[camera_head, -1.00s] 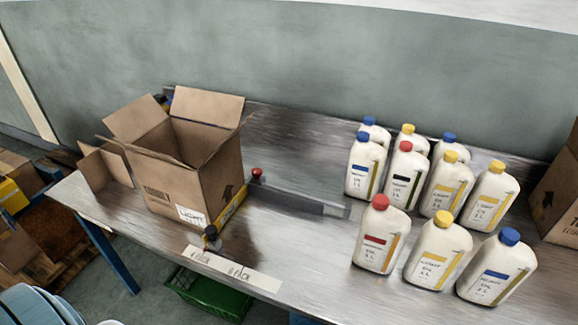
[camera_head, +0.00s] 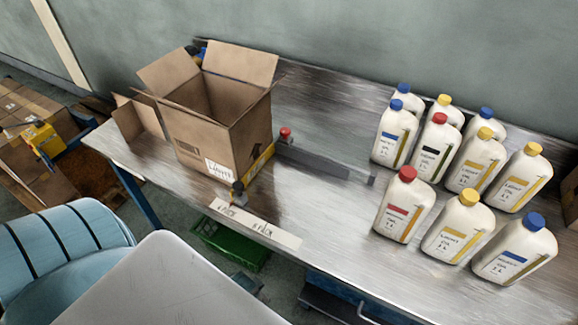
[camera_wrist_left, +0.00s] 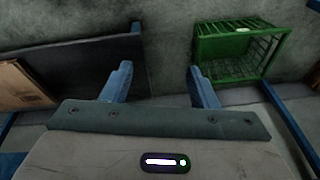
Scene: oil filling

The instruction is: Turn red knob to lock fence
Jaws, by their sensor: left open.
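The red knob (camera_head: 285,133) stands on the metal bench (camera_head: 310,97), just right of the open cardboard box (camera_head: 222,120). A grey bar (camera_head: 325,163) runs from beside it to the right along the bench; I cannot tell whether this bar or the yellow strip (camera_head: 261,161) at the box's side is the fence. A dark knob (camera_head: 238,188) stands at the strip's near end. My left gripper (camera_wrist_left: 159,70) is open and empty in the left wrist view, pointing towards the floor. No gripper shows in the head view, and the red knob is not in the wrist view.
Several white bottles with blue, yellow and red caps, such as a red-capped one (camera_head: 404,204), stand on the bench's right. A white label strip (camera_head: 257,226) lies on its front edge. A green crate (camera_head: 230,244) is below, also in the wrist view (camera_wrist_left: 240,50).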

